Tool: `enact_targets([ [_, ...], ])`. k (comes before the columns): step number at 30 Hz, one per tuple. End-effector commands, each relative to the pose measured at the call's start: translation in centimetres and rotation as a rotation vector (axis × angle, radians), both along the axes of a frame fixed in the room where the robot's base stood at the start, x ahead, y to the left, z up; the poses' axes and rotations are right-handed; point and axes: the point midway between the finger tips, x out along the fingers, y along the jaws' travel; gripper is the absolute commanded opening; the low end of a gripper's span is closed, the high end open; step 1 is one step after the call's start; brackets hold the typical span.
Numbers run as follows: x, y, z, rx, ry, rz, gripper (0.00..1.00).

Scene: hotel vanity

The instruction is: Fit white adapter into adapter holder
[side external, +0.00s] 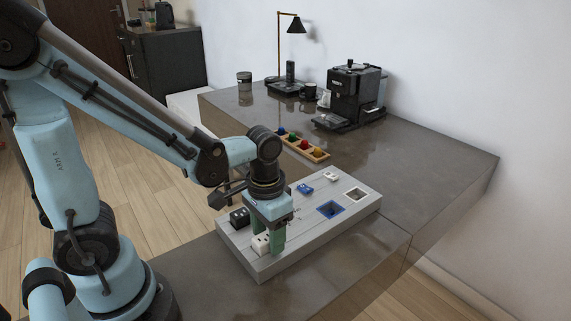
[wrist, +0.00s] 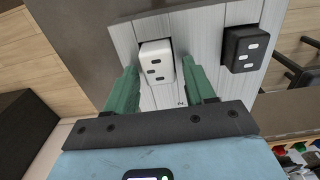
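A white adapter (wrist: 157,62) with dark-edged slots sits at the board's near left end. It also shows in the side view (side external: 261,243), partly hidden by a green finger. My gripper (side external: 268,236) points down over it. In the wrist view my gripper's green fingers (wrist: 160,75) stand on either side of the adapter, with small gaps visible, so it looks open around it. Which one is the adapter holder is not labelled.
The light grey board (side external: 300,232) lies on a dark counter. It also carries a black adapter (side external: 239,218), a blue piece (side external: 304,189) and a smaller white piece (side external: 331,176). Behind are a wooden tray (side external: 319,156) with coloured balls, a coffee machine (side external: 356,93) and a lamp (side external: 296,25).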

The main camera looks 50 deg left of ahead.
Motion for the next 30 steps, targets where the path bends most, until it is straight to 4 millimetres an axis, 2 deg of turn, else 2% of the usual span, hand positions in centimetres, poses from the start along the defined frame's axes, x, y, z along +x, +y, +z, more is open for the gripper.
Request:
enact_targets([
  [14,0.0,0.0,0.5,0.000,0.000,0.000,0.63],
  [20,0.0,0.0,2.4,0.000,0.000,0.000,0.63],
  [30,0.0,0.0,6.9,0.000,0.000,0.000,0.63],
])
